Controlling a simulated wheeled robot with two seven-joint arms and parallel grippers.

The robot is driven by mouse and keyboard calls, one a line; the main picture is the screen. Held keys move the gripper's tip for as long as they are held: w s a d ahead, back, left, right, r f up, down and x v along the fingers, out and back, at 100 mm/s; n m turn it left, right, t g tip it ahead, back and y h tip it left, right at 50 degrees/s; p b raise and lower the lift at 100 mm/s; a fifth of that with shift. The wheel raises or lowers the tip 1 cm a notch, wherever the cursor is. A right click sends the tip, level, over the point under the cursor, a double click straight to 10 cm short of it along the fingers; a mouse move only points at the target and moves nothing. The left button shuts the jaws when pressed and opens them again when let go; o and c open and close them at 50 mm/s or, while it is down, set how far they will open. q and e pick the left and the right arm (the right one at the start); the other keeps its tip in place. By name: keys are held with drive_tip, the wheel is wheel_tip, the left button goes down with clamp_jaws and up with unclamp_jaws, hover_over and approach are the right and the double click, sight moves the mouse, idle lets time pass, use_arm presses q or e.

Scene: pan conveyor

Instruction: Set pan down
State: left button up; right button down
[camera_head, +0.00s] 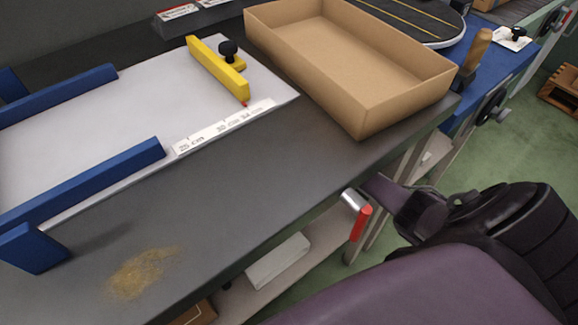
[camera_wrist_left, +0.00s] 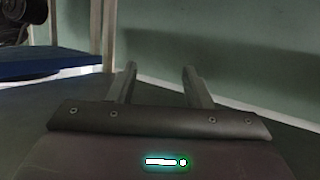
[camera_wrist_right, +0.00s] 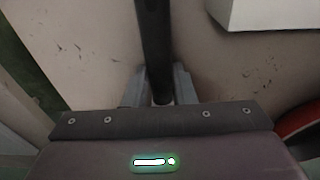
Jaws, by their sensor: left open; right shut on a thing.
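My right gripper (camera_wrist_right: 160,88) is shut on a long dark bar (camera_wrist_right: 155,40), which runs straight away from it in the right wrist view. I cannot tell whether this bar is the pan's handle; no pan body shows clearly. In the head view my right arm comes in at the lower right, beyond the table's front edge, and its fingers are not clearly seen. My left gripper (camera_wrist_left: 160,78) is open and empty in the left wrist view and is out of the head view.
The dark table (camera_head: 250,175) carries a white board with blue rails (camera_head: 100,172), a yellow stop (camera_head: 218,68), an open cardboard box (camera_head: 400,108) and a patch of brownish crumbs (camera_head: 145,272). A red-ended part (camera_head: 361,222) sits by the front edge. A white block (camera_head: 278,260) lies on the lower shelf.

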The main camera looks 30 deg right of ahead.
drive_tip(key=c, duration=1.2)
unclamp_jaws()
drive_tip(key=shift+s+f, duration=0.1)
drive_tip(key=shift+f, duration=0.05)
use_arm(q)
drive_tip(key=shift+f, duration=0.1)
